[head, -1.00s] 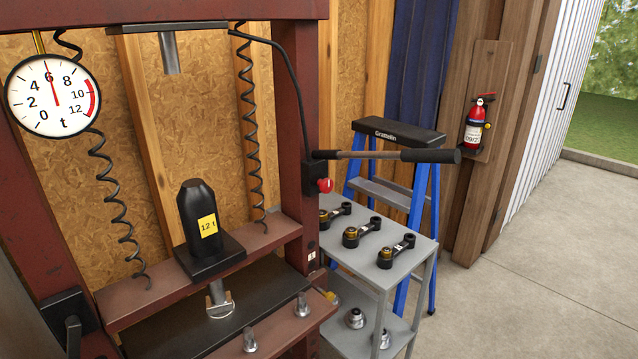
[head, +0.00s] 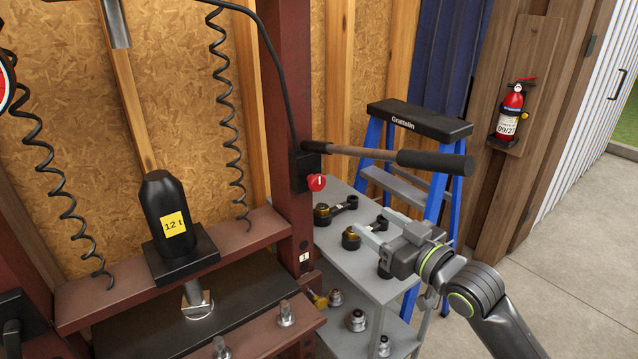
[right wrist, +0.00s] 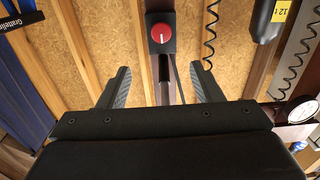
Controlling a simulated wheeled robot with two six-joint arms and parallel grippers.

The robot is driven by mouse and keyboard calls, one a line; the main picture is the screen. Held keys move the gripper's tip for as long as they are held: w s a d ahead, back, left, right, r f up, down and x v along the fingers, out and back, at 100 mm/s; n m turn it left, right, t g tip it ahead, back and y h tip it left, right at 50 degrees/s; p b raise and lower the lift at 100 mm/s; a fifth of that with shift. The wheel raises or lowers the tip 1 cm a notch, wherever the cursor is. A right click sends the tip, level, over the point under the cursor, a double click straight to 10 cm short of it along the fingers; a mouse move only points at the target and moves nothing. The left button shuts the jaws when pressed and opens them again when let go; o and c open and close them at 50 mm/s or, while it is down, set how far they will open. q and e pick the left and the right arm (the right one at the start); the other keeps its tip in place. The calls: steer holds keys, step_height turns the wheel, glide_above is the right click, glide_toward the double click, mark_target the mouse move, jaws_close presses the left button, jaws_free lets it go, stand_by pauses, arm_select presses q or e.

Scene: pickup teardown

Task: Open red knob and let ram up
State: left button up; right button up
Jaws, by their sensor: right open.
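The red knob (head: 316,182) sits on a black valve block (head: 301,170) on the press's right post. It also shows in the right wrist view (right wrist: 160,33), ahead of and between my fingers. A black jack (head: 170,215) labelled 12 t stands on the red crossbeam. A short steel ram (head: 197,300) shows below it, its lower end over the dark bed. My right gripper (head: 368,236) is open and empty, apart from the knob, to its lower right. In the right wrist view its two fingers (right wrist: 161,88) are spread. My left gripper is not in view.
A pump lever (head: 435,163) juts right above the knob. A grey cart (head: 345,268) with several black link parts stands below my right gripper. A blue ladder (head: 420,120) is behind it. The gauge (right wrist: 303,110) shows partly in the right wrist view.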

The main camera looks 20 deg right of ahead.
mark_target(319, 184)
steer(key=p+x, duration=0.2)
steer(key=x, duration=1.4)
steer(key=shift+a+p, duration=0.1)
steer(key=shift+p, duration=0.3)
steer(key=shift+w+a, duration=0.2)
steer(key=shift+w, duration=0.35)
